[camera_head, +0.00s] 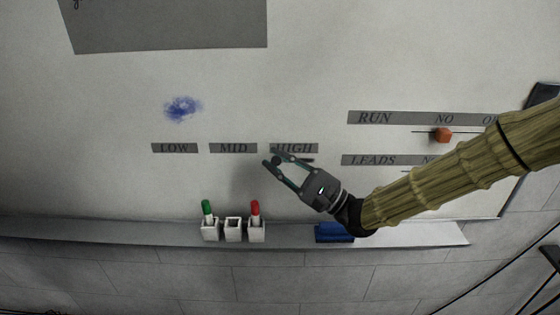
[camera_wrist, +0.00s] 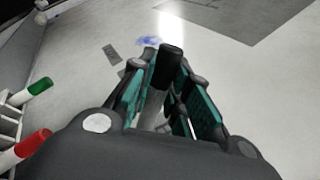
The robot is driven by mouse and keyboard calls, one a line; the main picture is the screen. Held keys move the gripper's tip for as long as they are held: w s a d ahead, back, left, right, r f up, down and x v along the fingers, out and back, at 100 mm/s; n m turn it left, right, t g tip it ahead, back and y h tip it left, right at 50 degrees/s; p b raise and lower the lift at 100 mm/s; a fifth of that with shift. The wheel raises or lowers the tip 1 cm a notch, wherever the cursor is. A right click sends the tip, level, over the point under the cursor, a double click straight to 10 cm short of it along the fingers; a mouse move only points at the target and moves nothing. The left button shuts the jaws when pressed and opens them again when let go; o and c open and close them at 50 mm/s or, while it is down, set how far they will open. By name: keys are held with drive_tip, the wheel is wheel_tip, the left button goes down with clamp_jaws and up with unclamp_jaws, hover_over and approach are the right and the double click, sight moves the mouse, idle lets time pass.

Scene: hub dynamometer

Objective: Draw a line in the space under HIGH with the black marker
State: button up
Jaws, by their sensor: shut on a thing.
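My gripper (camera_head: 271,159) is in front of the whiteboard, overlapping the lower left of the HIGH label (camera_head: 300,148). It is shut on the black marker, whose black end (camera_wrist: 171,62) and white body (camera_wrist: 154,108) show between the fingers in the wrist view. The black end points away from my wrist, towards the board. I cannot tell whether it touches the board. A short dark streak lies just under HIGH, right of the fingers; I cannot tell whether it is ink or shadow. My gripper hides part of the space under HIGH.
LOW (camera_head: 174,148) and MID (camera_head: 233,148) labels are to the left, below a blue smudge (camera_head: 182,109). On the ledge (camera_head: 110,232) stand a green marker (camera_head: 207,208), an empty holder (camera_head: 233,230), a red marker (camera_head: 255,208) and a blue eraser (camera_head: 333,233). An orange knob (camera_head: 442,135) is at right.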

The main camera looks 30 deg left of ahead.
drive_tip(key=shift+s+a, duration=0.3)
drive_tip(key=shift+a, duration=0.35)
drive_tip(key=s+d+p, duration=0.1)
drive_tip(key=s+d, duration=0.3)
drive_tip(key=s, duration=0.3)
drive_tip(key=shift+s+d, duration=0.35)
drive_tip(key=shift+d, duration=0.05)
idle(0.6)
drive_tip(key=shift+w, duration=0.1)
idle(0.6)
drive_tip(key=w+a, duration=0.3)
drive_tip(key=w, duration=0.3)
drive_tip(key=shift+a, duration=0.4)
drive_tip(key=shift+w+a, duration=0.45)
drive_tip(key=shift+w, duration=0.3)
idle(1.8)
drive_tip(key=shift+d, duration=0.1)
